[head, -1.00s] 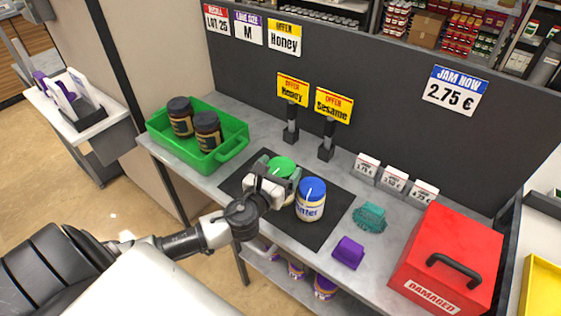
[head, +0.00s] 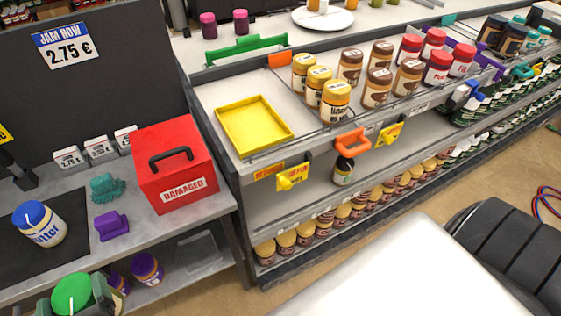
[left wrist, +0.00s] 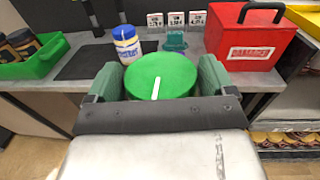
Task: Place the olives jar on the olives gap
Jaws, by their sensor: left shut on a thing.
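My left gripper (head: 80,296) is at the lower left of the head view, shut on a jar with a green lid (head: 72,292). In the left wrist view the same green lid (left wrist: 162,76) sits between the two green-grey fingers. The jar's body and label are hidden, so I cannot read whether it says olives. The jar is in front of the grey table, off its mat. I cannot pick out a gap marked olives; the middle shelf (head: 290,205) has bare room around one dark jar (head: 343,170). My right gripper is not in view.
A blue-lidded butter jar (head: 40,223), a purple block (head: 111,226) and a red DAMAGED box (head: 174,164) stand on the table. A yellow tray (head: 254,125) and several nut, chocolate and red-lidded jars fill the shelf top. An orange clip (head: 352,142) hangs at its edge.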

